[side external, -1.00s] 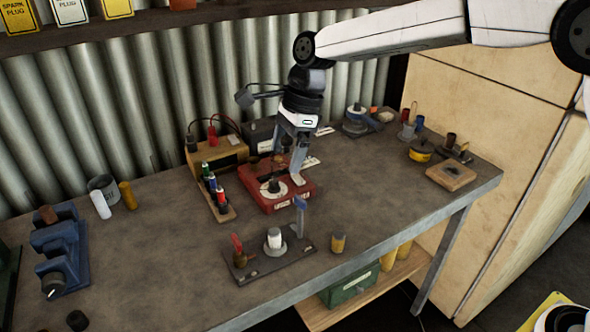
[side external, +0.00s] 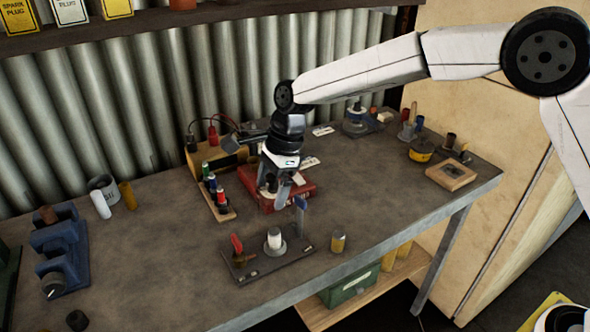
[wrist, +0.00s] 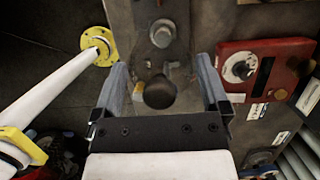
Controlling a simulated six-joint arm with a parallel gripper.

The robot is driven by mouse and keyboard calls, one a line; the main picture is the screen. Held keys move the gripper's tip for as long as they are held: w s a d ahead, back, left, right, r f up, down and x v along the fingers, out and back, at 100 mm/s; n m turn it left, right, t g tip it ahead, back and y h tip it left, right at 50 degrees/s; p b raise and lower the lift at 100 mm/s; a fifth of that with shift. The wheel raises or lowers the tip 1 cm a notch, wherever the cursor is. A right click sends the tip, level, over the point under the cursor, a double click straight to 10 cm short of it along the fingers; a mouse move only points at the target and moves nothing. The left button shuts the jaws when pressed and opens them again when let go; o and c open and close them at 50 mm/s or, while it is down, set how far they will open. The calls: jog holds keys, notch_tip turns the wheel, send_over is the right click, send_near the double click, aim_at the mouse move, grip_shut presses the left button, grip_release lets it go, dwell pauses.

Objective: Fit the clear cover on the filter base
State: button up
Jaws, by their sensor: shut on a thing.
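The filter base (side external: 275,240) is a white cylinder on a grey round flange, fixed to a dark board (side external: 242,268) near the bench's front. It also shows at the top of the wrist view (wrist: 162,33). My gripper (side external: 272,197) is above the bench, behind and above this board. In the wrist view my gripper (wrist: 163,75) has its fingers set wide apart, shut on what looks like the clear cover, see-through with a dark round knob (wrist: 158,93) between the fingers. The cover's walls are hardly visible, and the side view does not show it clearly.
The bench's left middle is clear.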

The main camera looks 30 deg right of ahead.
aim_at(272, 232)
jog(key=shift+f, duration=0.2)
jog(key=shift+f, duration=1.7)
jog(key=shift+f, duration=3.1)
dwell(2.7)
jog(key=o, duration=0.9)
